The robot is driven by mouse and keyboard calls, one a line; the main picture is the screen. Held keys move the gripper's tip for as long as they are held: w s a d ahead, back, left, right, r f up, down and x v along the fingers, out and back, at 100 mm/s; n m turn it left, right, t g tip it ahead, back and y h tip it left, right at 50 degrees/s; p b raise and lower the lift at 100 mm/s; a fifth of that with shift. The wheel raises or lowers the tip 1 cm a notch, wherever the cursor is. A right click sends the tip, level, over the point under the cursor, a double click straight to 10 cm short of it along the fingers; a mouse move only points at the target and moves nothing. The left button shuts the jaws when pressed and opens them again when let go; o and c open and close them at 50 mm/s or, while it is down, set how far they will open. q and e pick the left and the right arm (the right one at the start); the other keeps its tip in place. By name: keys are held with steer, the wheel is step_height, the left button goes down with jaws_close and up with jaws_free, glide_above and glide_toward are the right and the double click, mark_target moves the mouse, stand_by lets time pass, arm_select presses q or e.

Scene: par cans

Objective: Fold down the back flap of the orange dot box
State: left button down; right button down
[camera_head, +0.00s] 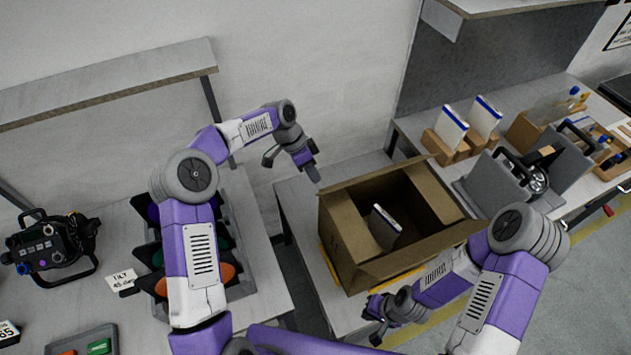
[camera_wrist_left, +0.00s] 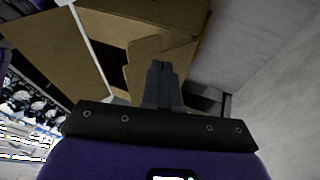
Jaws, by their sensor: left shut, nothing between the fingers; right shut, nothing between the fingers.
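The cardboard box (camera_head: 345,255) stands on the table in the middle of the head view, its top open. A white item with a blue edge (camera_head: 384,226) is inside it. A flap (camera_head: 433,192) stands up at the box's right, and another flap (camera_head: 425,255) spreads out toward the front right. No orange dot is visible. My left gripper (camera_head: 313,174) is shut and empty beside the box's back left corner; in the left wrist view its fingers (camera_wrist_left: 161,82) are shut in front of the cardboard (camera_wrist_left: 150,55). My right gripper (camera_head: 376,318) is shut near the box's front side.
A grey wall (camera_head: 330,70) stands behind the box.

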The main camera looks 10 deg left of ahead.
arm_select(q)
steer(key=shift+s+d+f, duration=0.5)
steer(key=shift+s+f, duration=0.2)
steer(key=shift+s, duration=0.1)
arm_select(e)
steer(key=shift+f, duration=0.1)
